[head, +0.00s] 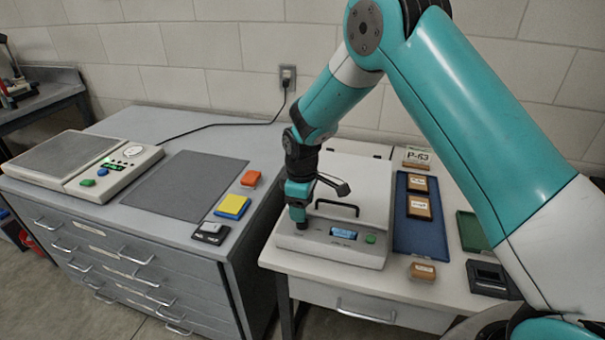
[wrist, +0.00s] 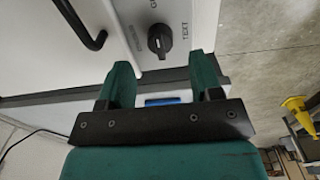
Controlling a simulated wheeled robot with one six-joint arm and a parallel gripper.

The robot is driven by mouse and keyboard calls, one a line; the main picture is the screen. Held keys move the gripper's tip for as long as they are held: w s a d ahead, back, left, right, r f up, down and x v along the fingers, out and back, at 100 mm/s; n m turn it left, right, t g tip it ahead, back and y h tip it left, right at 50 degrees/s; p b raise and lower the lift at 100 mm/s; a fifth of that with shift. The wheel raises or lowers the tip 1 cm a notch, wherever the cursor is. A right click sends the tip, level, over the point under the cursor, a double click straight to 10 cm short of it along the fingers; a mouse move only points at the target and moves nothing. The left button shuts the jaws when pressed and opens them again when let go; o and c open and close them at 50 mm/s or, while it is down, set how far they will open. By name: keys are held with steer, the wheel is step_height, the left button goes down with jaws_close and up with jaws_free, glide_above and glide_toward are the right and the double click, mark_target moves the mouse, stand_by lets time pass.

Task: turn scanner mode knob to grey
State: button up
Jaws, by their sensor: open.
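The scanner (head: 290,241) is a pale box with a lid, a black handle, a small blue display (head: 345,232) and a green button (head: 370,239). My gripper (head: 298,222) points down over the left part of its front panel and hides the knob in the head view. In the wrist view the black mode knob (wrist: 160,40) shows just beyond and between the tips of my open gripper (wrist: 162,66). "TEXT" is printed right of the knob; a label starting with "G" is cut off above it, and the left label is blurred. Which label the knob points to I cannot tell.
Right of the scanner lie a blue tray (head: 405,240) with small framed items, a tan block (head: 422,271) and a dark box (head: 490,279). On the grey cabinet at left are a scale (head: 75,180), a grey mat (head: 180,186) and coloured blocks (head: 232,206).

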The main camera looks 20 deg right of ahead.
step_height(320, 180, up, 13)
steer(key=b, duration=0.1)
steer(key=shift+f, duration=0.15)
